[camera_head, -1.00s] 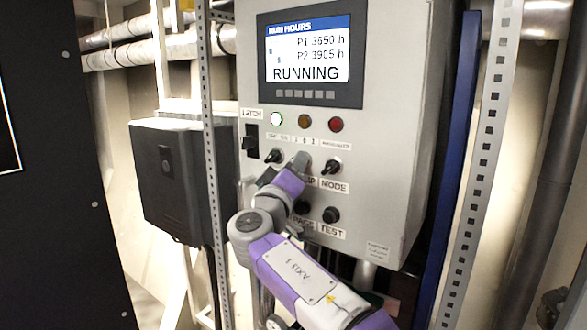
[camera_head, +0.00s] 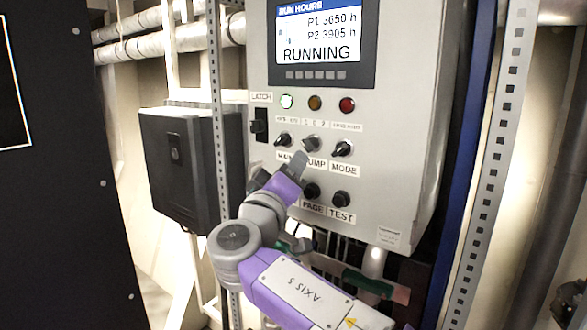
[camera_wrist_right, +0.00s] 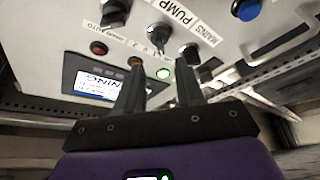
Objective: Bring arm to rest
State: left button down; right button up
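My right gripper (camera_head: 279,170) is in front of the lower left of a grey control cabinet (camera_head: 405,130), below and left of the PUMP knob (camera_head: 311,144). In the right wrist view its two fingers (camera_wrist_right: 160,88) are spread with nothing between them. Beyond them are the PUMP knob (camera_wrist_right: 158,36), a lit green lamp (camera_wrist_right: 163,73) and the screen (camera_wrist_right: 95,85). The gripper looks clear of the knob. In the head view the screen (camera_head: 322,40) reads RUNNING. My left gripper is not in view.
The MAINS knob (camera_head: 283,139), MODE knob (camera_head: 343,148), LATCH switch (camera_head: 259,125) and TEST button (camera_head: 341,199) sit on the panel. A perforated upright (camera_head: 220,130) stands left of the cabinet, before a dark box (camera_head: 180,155). Another perforated upright (camera_head: 503,130) stands right.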

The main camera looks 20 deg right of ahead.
jog(key=w+a+f+n+g+y, duration=0.1)
jog(key=w+a+f+n+y, duration=0.15)
jog(key=f, duration=0.55)
jog(key=w+a+f+n+y, duration=0.1)
jog(key=w+f+n+y, duration=0.15)
jog(key=f, duration=0.45)
jog(key=w+a+f+n+g+y, duration=0.15)
jog(key=w+f, duration=0.25)
jog(key=f, duration=0.4)
notch_tip(320, 180, down, 25)
jog(key=s+a+g+y+b, duration=0.1)
jog(key=s+a+g+y, duration=0.2)
jog(key=g+y, duration=0.2)
jog(key=s+a+f+m+g+y, duration=0.1)
jog(key=s+f+g+y, duration=0.1)
jog(key=s+f, duration=0.35)
jog(key=s+a+f+g+y+b, duration=0.1)
jog(key=s+f+g, duration=0.15)
jog(key=f, duration=0.65)
jog(key=s+a+f+m+g+y, duration=0.1)
jog(key=s+f+y, duration=0.1)
jog(key=s+f, duration=0.4)
jog(key=s+a+f+m+g+y+b, duration=0.1)
jog(key=s+f+m+y, duration=0.1)
jog(key=s+f+m, duration=0.6)
jog(key=s+f, duration=0.4)
jog(key=s, duration=0.4)
jog(key=shift+s+a+f+g, duration=0.35)
jog(key=shift+g, duration=0.05)
